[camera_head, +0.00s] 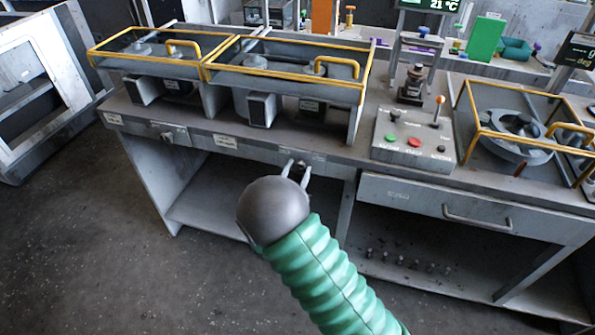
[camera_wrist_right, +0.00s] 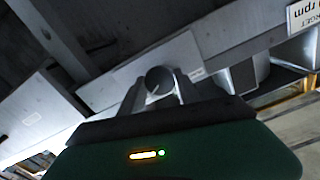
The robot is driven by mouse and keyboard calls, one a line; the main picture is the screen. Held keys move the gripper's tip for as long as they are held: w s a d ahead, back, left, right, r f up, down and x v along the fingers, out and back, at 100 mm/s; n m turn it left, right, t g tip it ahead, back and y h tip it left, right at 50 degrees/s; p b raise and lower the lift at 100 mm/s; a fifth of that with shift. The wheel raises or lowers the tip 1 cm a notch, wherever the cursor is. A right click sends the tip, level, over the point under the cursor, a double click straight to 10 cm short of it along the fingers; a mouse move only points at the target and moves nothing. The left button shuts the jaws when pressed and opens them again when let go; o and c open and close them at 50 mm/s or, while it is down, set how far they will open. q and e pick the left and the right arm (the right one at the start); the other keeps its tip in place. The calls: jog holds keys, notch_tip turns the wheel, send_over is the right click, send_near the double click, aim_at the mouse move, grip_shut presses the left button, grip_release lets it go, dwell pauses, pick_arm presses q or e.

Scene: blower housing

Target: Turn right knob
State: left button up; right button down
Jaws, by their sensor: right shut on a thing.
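My right gripper (camera_head: 294,172) reaches up from the bottom of the head view to the front edge of the workbench. Its two fingers are shut on the right knob (camera_head: 301,165), a small dark knob on the bench's front panel. In the right wrist view the round grey end of the knob (camera_wrist_right: 158,79) sits between the fingertips of the right gripper (camera_wrist_right: 157,88). The knob's pointer direction is too small to tell. My left gripper is not in view.
A left knob (camera_head: 167,137) is on the same front panel. Yellow-framed blower housings (camera_head: 288,83) stand on the bench above. A control box (camera_head: 412,140) with buttons and a lever is to the right, over a drawer (camera_head: 478,214). Open shelf space lies below.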

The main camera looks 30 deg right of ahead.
jog(key=c, duration=1.1)
grip_release()
jog(key=shift+a+f, duration=0.1)
jog(key=shift+f, duration=0.1)
jog(key=shift+o, duration=1.1)
jog(key=shift+r, duration=0.15)
jog(key=p+v, duration=0.1)
jog(key=v, duration=1.6)
